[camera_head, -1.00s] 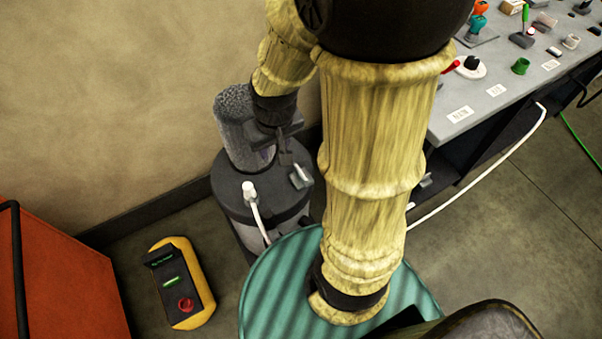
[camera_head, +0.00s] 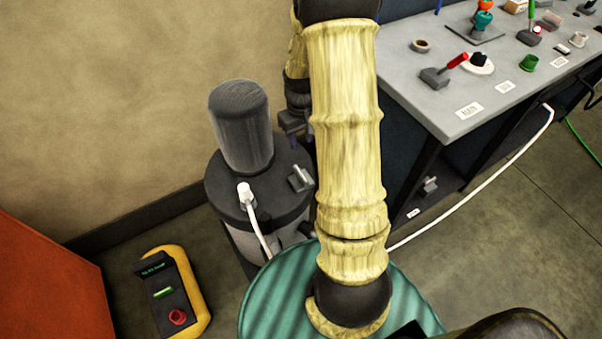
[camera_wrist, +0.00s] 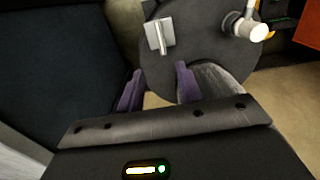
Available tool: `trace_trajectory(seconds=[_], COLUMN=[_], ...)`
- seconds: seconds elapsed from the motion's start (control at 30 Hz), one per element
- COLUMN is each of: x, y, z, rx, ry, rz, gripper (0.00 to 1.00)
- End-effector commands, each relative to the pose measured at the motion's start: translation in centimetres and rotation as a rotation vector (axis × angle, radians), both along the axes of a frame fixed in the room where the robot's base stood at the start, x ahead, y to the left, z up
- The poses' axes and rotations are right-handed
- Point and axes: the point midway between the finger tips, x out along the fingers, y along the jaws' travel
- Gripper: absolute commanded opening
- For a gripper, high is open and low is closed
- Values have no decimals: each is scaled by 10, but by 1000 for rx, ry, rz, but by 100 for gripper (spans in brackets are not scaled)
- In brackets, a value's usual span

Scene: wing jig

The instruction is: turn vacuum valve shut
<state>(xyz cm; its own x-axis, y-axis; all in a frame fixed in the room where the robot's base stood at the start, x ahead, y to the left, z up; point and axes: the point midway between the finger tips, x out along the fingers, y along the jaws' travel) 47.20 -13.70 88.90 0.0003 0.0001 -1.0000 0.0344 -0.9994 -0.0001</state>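The vacuum pump is a dark round tank (camera_head: 222,190) with a ribbed grey motor (camera_head: 240,125) on its lid. A small metal lever (camera_head: 301,178), which looks like the valve handle, sits on the lid. It also shows in the wrist view (camera_wrist: 159,36), its bar running roughly up and down the picture. My gripper (camera_head: 295,135) is just behind the lever in the head view, partly hidden by my arm. In the wrist view its purple fingers (camera_wrist: 159,82) are apart with nothing between them. The lever lies beyond the fingertips, apart from them.
A white fitting (camera_head: 245,190) with a white hose leaves the lid left of the lever. A yellow control box (camera_head: 175,290) lies on the floor beside an orange cabinet (camera_head: 45,280). A grey bench (camera_head: 400,75) with levers and knobs stands at right. A wall is behind the pump.

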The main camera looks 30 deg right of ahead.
Motion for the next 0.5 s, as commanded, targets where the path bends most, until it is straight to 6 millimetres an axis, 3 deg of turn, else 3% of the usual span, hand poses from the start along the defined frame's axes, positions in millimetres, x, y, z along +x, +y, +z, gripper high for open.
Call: trace_trajectory(seconds=[0.17, 0.5], x=[-1, -1], y=[0, 0], z=[-15, -73], rx=[1, 1], ry=[4, 5], rz=[0, 1], gripper=[35, 35])
